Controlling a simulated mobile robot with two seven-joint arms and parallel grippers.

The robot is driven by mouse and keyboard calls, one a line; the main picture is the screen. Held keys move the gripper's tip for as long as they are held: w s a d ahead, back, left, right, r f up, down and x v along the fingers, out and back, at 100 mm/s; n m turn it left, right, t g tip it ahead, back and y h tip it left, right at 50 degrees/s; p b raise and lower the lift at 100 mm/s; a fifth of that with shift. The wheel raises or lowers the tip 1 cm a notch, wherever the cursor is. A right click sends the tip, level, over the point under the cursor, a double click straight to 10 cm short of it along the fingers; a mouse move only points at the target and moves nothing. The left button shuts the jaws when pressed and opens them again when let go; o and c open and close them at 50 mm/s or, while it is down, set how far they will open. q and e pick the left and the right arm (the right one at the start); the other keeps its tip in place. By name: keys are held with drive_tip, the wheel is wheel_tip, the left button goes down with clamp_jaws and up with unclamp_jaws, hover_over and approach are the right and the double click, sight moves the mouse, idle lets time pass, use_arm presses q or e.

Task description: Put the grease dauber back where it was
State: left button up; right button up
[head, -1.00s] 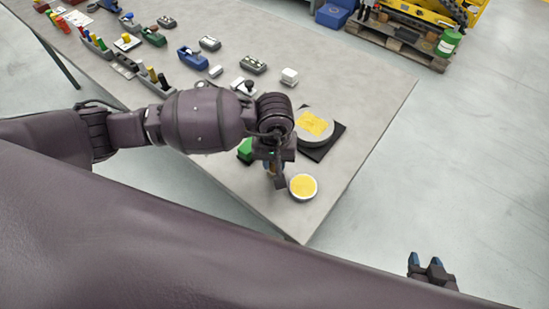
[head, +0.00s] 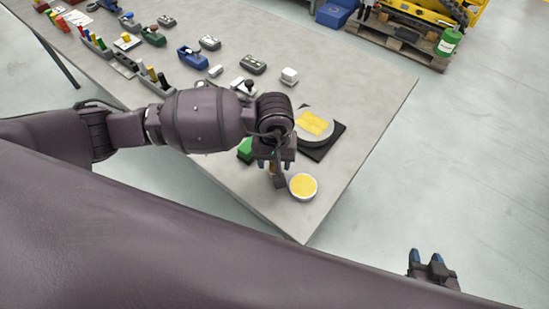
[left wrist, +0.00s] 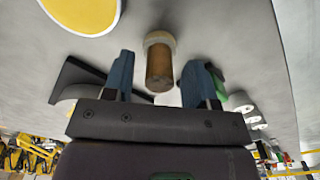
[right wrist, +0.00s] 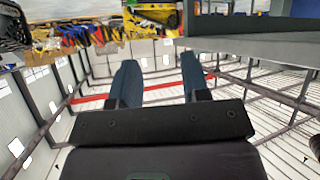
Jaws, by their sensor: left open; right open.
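The grease dauber (left wrist: 160,66) has a brown cylindrical handle and a cream end. In the left wrist view it stands on the grey table, handle end towards me, between the fingertips. My left gripper (left wrist: 162,82) is open, with a gap on each side of the handle. In the head view my left gripper (head: 276,165) is low over the table's near corner and hides most of the dauber. A white round tin of yellow grease (head: 303,187) is just right of it. My right gripper (head: 426,263) is open and empty, away from the table; it also shows in the right wrist view (right wrist: 157,75).
A grey disc (head: 326,139) with a yellow patch rests on a black mat (head: 336,140) behind the tin. A green block (head: 245,150) is left of my left gripper. Several small carriers and parts line the table's far left. The table's right side (head: 375,90) is clear.

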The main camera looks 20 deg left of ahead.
use_arm(q)
wheel_tip(320, 180, up, 12)
drive_tip(key=b, duration=0.1)
use_arm(e)
drive_tip(key=shift+f, duration=0.6)
drive_tip(key=shift+s, duration=0.15)
